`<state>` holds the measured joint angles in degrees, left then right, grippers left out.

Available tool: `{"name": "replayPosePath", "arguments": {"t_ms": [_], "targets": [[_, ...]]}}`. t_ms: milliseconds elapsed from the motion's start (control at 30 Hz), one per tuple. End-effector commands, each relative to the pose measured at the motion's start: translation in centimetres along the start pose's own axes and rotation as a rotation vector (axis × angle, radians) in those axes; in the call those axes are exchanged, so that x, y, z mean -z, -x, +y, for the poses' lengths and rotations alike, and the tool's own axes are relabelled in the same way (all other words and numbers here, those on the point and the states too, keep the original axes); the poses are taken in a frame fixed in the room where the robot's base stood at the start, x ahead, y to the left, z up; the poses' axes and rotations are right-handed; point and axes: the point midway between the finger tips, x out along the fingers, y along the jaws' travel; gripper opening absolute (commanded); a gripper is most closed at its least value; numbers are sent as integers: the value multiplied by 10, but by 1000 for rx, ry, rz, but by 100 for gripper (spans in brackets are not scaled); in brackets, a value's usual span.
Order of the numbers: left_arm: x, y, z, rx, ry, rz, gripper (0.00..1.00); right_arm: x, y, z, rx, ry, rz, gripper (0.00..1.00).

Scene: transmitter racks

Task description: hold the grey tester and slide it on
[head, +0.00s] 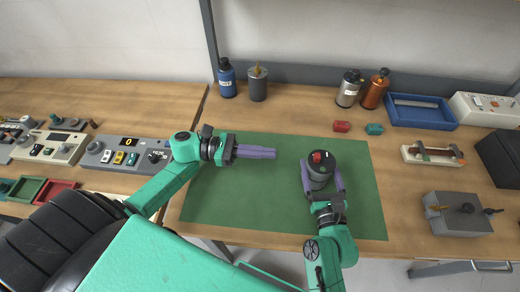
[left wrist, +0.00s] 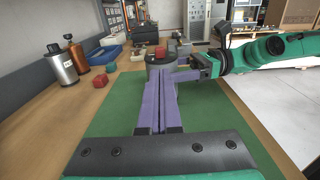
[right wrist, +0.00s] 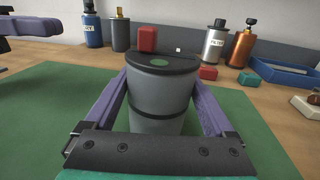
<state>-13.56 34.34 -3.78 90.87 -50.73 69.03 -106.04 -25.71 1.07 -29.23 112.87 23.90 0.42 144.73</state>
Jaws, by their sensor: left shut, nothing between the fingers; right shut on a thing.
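The grey tester (head: 317,183) is an upright grey cylinder with a dark top and a red switch (head: 318,157) on it. It stands on the green mat (head: 230,205), right of the mat's middle. My right gripper (head: 321,172) is shut around its sides, one purple finger on each side. In the right wrist view the tester (right wrist: 160,100) shows a dark band, a green disc on its top face and the red block behind. My left gripper (head: 274,153) is shut and empty, pointing at the tester from the left, a gap apart.
Bottles and cans (head: 258,84) line the back edge. A red block (head: 341,126) and a teal block (head: 374,129) lie behind the mat, near a blue tray (head: 420,122). A grey box (head: 458,215) stands right; control panels (head: 125,153) stand left. The left mat is clear.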

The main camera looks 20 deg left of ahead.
Motion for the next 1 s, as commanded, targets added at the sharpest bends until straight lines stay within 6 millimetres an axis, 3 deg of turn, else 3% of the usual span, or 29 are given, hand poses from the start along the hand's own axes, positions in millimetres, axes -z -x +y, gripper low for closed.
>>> {"name": "replayPosePath", "arguments": {"t_ms": [200, 400, 867, 1000], "targets": [[-2, -49, 0, 1, -1, -4, 0, 0, 0, 0, 0, 1, 1, 10], [-1, -83, 0, 0, 0, -2, 0, 0, 0, 0, 0, 1, 1, 10], [0, -94, 0, 0, 1, 0, 0, 0, 0, 0, 0, 1, 1, 10], [-1, -109, 1, 0, 0, -3, 0, 0, 0, 0, 0, 1, 1, 10]]}}
